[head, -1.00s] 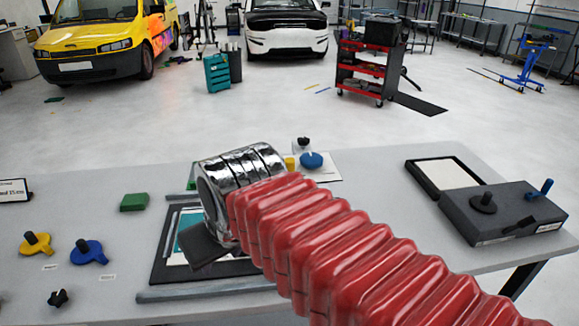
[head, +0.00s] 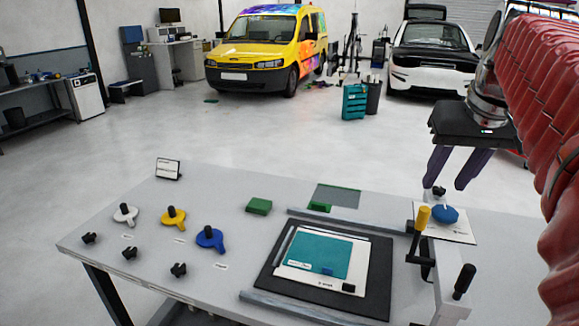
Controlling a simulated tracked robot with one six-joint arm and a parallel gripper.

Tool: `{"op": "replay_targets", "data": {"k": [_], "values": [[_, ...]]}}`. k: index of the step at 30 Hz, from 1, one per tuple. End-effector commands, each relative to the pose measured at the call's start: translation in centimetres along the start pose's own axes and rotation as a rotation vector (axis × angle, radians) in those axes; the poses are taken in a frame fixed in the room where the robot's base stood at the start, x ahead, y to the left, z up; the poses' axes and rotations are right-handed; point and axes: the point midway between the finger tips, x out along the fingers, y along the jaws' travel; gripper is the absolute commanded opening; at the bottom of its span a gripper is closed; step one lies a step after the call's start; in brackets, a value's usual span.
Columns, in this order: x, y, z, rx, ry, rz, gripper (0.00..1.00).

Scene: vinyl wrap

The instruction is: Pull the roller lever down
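A lever with a yellow grip (head: 423,217) stands upright at the right end of the work board in the head view. It is on a pale bracket, and a black-knobbed handle (head: 464,281) stands nearer on the same bracket. I cannot tell by a label which one is the roller lever. My gripper (head: 446,187) points down with two purple fingers apart and nothing between them. In the picture it is just above the yellow grip and a blue knob (head: 445,214). It does not visibly touch either one.
A black board with a teal and white sheet (head: 315,258) lies between grey rails (head: 315,309). White (head: 125,215), yellow (head: 174,218) and blue (head: 210,239) knobs, several black knobs and a green block (head: 259,206) are to the left.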

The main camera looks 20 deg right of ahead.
Motion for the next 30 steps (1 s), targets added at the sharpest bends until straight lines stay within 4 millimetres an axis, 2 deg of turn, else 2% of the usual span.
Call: {"op": "replay_targets", "data": {"k": [8, 14, 30], "values": [[0.1, -0.1, 0.0, 0.000, -0.001, -0.001, 0.37], [1.4, -0.1, 0.1, 0.000, -0.002, -0.001, 0.37], [9.3, -0.1, 0.1, 0.000, -0.003, -0.001, 0.37]]}}
